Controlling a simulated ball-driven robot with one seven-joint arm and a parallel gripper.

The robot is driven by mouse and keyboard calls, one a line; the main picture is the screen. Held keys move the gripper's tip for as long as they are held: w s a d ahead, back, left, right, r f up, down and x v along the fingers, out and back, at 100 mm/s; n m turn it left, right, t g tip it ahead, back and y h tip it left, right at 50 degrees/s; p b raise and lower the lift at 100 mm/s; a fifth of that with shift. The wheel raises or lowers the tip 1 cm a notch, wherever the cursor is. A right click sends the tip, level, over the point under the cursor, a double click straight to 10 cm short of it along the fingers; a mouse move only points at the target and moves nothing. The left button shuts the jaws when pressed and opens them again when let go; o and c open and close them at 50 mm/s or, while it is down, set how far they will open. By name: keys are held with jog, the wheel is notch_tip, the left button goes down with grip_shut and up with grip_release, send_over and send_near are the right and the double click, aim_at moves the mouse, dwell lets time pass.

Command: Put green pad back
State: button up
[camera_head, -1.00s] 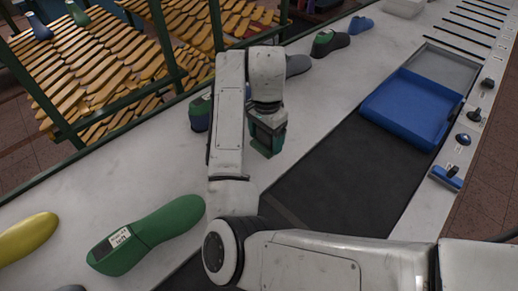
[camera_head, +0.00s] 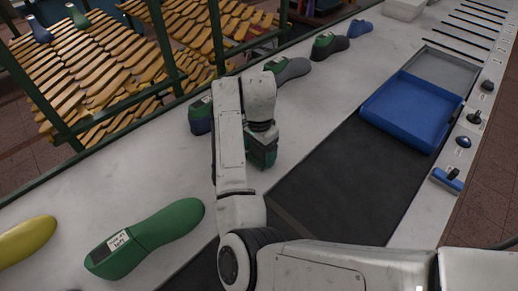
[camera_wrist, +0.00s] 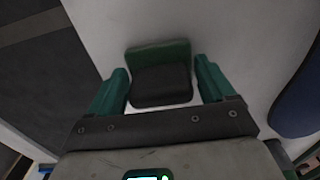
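In the wrist view a small block, the green pad, green at its far side (camera_wrist: 160,52) and black on its nearer face, lies over the white surface between my gripper's fingers. My gripper (camera_wrist: 163,75) has two teal fingers, spread apart, one on each side of the block; they do not appear to press on it. In the head view my gripper (camera_head: 262,157) points down over the white worktop, beside the black belt. The block is hidden there behind my gripper and arm.
A long green shoe last (camera_head: 150,238) and a yellow one (camera_head: 25,240) lie at the left front. Several lasts, including a green-and-grey one (camera_head: 287,69), line the rear edge. A blue tray (camera_head: 412,110) sits at the right. The black belt (camera_head: 335,185) is clear.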

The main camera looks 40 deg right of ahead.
jog(key=shift+o, duration=1.4)
jog(key=shift+r, duration=0.15)
notch_tip(320, 180, up, 12)
jog(key=shift+r+p, duration=0.1)
jog(key=shift+p, duration=0.55)
